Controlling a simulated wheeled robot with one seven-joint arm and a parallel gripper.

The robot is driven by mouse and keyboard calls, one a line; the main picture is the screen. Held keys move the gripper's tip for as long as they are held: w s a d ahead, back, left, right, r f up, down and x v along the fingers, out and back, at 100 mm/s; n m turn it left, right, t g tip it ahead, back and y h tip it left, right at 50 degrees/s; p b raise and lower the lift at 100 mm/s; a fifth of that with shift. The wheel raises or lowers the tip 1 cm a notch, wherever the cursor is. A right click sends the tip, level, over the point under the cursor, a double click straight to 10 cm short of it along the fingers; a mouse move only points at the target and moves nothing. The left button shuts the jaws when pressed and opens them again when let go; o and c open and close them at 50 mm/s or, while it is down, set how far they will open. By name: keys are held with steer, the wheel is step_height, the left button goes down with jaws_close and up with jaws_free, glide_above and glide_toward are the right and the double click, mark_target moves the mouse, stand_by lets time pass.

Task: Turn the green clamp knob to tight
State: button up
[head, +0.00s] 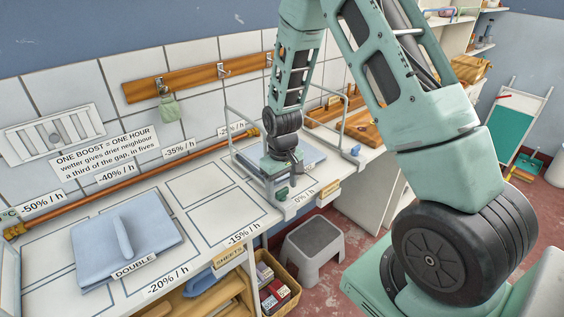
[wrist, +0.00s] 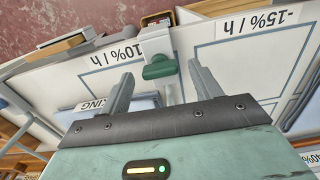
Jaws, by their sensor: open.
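The green clamp knob (wrist: 160,67) is a short bar-shaped handle on a white clamp (wrist: 156,42) at the table's front edge. In the head view the knob (head: 283,193) stands at the near corner of a wire frame, on the clamp (head: 291,208). My gripper (wrist: 159,82) is open and empty, with one finger to each side of the knob in the wrist view. The knob appears just beyond the fingertips, and I see no contact. In the head view my gripper is above the table behind the knob, its fingers partly hidden.
A wire frame (head: 232,130) stands around my gripper over a folded blue cloth (head: 310,158). A second, blue knob (head: 355,150) is farther right on the edge. A folded blue cloth (head: 95,245) lies left. A grey step stool (head: 312,247) stands below.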

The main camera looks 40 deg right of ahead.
mark_target(282, 190)
step_height(282, 190, up, 17)
steer(key=b, duration=0.2)
steer(key=shift+f, duration=0.2)
stand_by(0.4)
steer(key=s+a+n, duration=0.2)
steer(key=s+a, duration=0.3)
steer(key=a, duration=0.3)
steer(key=s+a+n, duration=0.2)
steer(key=s+a, duration=0.2)
steer(key=a, duration=0.5)
steer(key=s+a+n, duration=0.1)
steer(key=s+a, duration=0.2)
steer(key=s, duration=0.4)
steer(key=s+a+n, duration=0.2)
steer(key=s+a, duration=0.2)
steer(key=s, duration=0.4)
steer(key=shift+s+a+f+n+y, duration=0.15)
steer(key=shift+a+n+y, duration=0.05)
steer(key=shift+n+y, duration=0.1)
